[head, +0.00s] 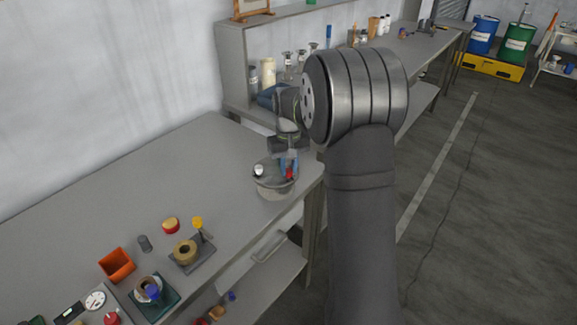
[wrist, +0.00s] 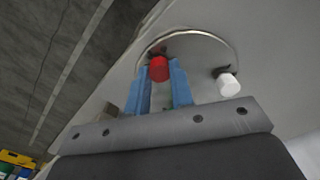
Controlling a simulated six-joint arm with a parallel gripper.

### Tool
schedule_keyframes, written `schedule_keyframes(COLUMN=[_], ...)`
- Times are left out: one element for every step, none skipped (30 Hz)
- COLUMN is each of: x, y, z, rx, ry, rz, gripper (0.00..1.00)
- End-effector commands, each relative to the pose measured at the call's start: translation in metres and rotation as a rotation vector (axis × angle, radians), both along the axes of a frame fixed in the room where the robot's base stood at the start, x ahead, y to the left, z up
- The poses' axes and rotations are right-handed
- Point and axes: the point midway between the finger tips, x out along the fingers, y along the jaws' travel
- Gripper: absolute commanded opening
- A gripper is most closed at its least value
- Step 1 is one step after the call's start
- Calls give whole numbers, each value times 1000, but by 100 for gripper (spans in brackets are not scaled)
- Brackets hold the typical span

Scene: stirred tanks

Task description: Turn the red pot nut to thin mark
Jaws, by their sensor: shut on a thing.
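The red pot nut (wrist: 159,69) sits on top of a round grey pot, between the two blue fingers of my gripper (wrist: 161,82) in the wrist view. The fingers are shut on it from both sides. In the head view the red nut (head: 289,173) shows between the blue fingers of my gripper (head: 288,165). The pot (head: 274,187) stands near the right end of the bench. A white knob (wrist: 228,85) is also on the pot's top, and it shows in the head view (head: 258,170). I cannot make out the thin mark.
The grey bench (head: 175,160) has clear room left of the pot. An orange bin (head: 117,264), a red-and-yellow cap (head: 170,224) and a tan ring on a stand (head: 186,252) are toward the front left. Bottles (head: 268,73) stand on the back bench.

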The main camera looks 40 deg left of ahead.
Motion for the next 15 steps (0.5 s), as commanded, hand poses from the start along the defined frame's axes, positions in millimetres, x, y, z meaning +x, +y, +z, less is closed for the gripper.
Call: schedule_keyframes(x=[0, 0, 0, 0, 0, 0, 0, 0, 0, 0, 0, 0, 0, 0, 0], y=[0, 0, 0, 0, 0, 0, 0, 0, 0, 0, 0, 0, 0, 0, 0], z=[0, 0, 0, 0, 0, 0, 0, 0, 0, 0, 0, 0, 0, 0, 0], rx=[0, 0, 0, 0, 0, 0, 0, 0, 0, 0, 0, 0, 0, 0, 0], ry=[0, 0, 0, 0, 0, 0, 0, 0, 0, 0, 0, 0, 0, 0, 0], rz=[-33, -53, -79, -98, -115, -136, -152, -164, -182, -192, -202, -215, -222, -228, -236], gripper=[0, 0, 0, 0, 0, 0, 0, 0, 0, 0, 0, 0, 0, 0, 0])
